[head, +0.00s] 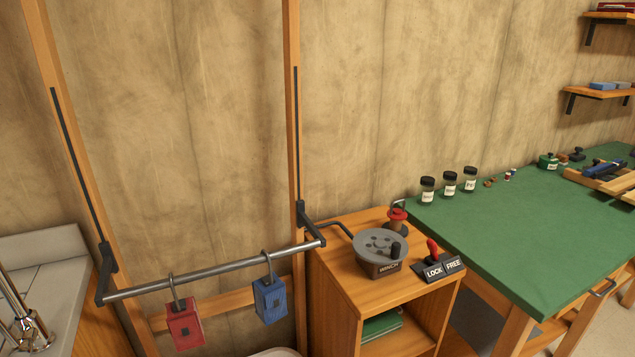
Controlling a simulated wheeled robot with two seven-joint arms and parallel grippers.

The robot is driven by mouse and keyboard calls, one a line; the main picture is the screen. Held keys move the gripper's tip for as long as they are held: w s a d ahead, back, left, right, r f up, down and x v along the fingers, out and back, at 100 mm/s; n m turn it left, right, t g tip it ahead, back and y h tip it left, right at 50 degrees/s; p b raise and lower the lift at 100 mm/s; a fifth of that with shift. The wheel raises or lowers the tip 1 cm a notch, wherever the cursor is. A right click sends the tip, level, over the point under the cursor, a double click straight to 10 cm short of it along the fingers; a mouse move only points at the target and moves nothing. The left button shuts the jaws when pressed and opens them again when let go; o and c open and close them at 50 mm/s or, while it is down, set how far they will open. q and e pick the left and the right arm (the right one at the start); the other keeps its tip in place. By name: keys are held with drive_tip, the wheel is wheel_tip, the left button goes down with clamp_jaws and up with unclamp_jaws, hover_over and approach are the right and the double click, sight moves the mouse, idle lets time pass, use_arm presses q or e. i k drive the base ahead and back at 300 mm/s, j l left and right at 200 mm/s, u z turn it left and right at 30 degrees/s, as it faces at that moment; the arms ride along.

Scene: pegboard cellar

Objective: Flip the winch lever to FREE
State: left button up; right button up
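The winch lever (433,248) has a red grip and stands on a small dark base on top of a wooden cabinet. Its grip leans to the left, toward the LOCK plate (434,273). The FREE plate (453,264) is on the right of the base.
A metal bar (215,271) with a red block (185,325) and a blue block (270,300) hangs left of the wooden cabinet (335,285). A red-topped spool (397,219) stands behind the winch. A green table (500,235) with several jars is at the right.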

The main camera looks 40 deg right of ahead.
sight(431, 245)
drive_tip(key=z, duration=1.9)
